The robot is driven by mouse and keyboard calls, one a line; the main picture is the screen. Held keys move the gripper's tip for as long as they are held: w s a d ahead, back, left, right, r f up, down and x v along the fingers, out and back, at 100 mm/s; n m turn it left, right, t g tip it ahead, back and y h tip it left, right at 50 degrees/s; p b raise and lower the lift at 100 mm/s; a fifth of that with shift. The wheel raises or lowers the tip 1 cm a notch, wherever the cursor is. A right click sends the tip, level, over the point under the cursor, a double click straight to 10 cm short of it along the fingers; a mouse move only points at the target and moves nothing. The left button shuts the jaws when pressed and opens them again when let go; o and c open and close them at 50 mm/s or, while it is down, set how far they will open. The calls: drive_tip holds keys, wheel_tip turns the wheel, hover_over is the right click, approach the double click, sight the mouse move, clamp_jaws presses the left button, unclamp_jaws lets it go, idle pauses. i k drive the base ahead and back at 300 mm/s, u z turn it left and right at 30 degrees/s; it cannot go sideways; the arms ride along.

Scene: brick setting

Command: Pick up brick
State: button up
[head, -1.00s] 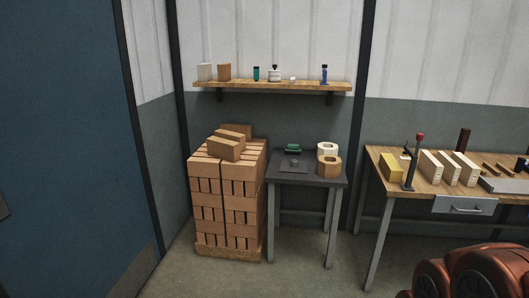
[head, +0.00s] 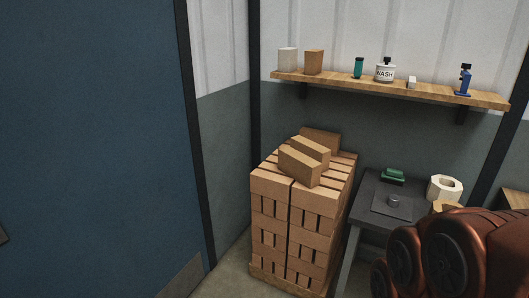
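Loose tan bricks lie on top of a strapped brick stack in the head view. The nearest loose brick (head: 299,166) lies at an angle on the front of the stack's top. A second loose brick (head: 311,150) lies just behind it, and a third (head: 321,138) is at the back. The stack (head: 270,215) is made of layered bricks with a dark strap and stands on a low wooden base. My reddish-brown arm fills the lower right corner. My gripper's fingers do not show.
A wooden shelf (head: 430,92) with bottles and blocks hangs above. A blue panel (head: 90,150) stands at the left, with floor between.

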sight(305, 170)
drive_tip(key=u, duration=0.45)
drive_tip(key=i, duration=1.75)
drive_tip(key=u, duration=0.4)
